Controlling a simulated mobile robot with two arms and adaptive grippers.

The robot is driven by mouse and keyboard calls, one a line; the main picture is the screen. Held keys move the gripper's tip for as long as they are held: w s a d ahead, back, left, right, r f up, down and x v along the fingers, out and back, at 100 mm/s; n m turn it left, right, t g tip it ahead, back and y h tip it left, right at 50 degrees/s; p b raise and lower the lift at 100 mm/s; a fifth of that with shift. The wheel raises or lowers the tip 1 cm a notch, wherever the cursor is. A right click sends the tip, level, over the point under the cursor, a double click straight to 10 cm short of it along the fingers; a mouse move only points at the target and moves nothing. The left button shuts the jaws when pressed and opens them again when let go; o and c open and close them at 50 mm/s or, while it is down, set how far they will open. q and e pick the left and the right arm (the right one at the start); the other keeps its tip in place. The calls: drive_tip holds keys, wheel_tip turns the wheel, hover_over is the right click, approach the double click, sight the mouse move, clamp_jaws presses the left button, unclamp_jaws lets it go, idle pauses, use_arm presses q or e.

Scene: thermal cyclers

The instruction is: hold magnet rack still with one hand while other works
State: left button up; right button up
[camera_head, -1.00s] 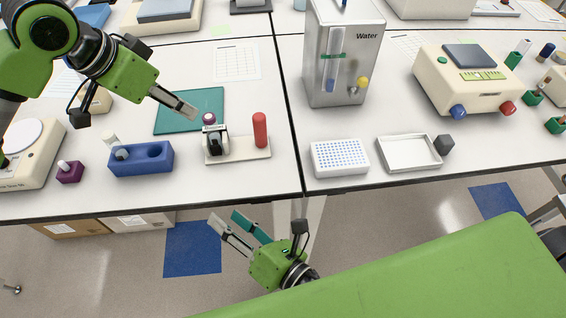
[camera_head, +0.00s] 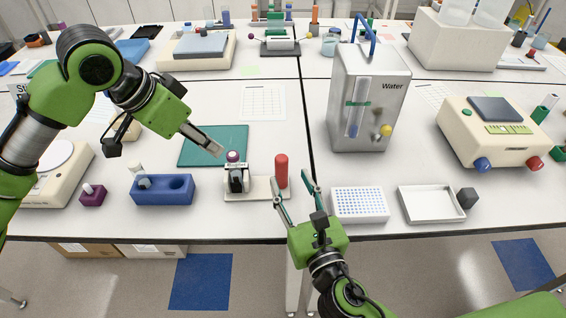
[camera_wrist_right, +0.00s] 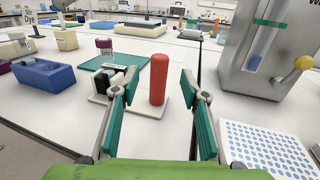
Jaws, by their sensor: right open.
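The magnet rack (camera_head: 262,188) is a cream base near the table's front edge, with a red post (camera_head: 282,171) at its right end and a dark holder (camera_head: 237,179) with a purple-capped vial (camera_head: 233,156) at its left. My right gripper (camera_head: 292,184) is open at the front edge, close to the red post. In the right wrist view the red post (camera_wrist_right: 158,78) stands upright between the spread teal fingers (camera_wrist_right: 158,110), beyond them and apart from them. My left gripper (camera_head: 217,150) hangs above the teal mat, up and left of the rack; its fingertips look close together, but their gap is unclear.
A blue block (camera_head: 163,190) with wells stands left of the rack. A white plate with blue wells (camera_head: 358,204) and a white tray (camera_head: 431,204) lie to the right. The water dispenser (camera_head: 371,100) stands behind. The teal mat (camera_head: 196,148) lies behind the rack.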

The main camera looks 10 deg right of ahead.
sight(284, 166)
drive_tip(key=w, duration=0.5)
drive_tip(key=w+a, duration=0.1)
drive_tip(key=w, duration=0.1)
drive_tip(key=shift+w, duration=0.3)
clamp_jaws()
idle(0.7)
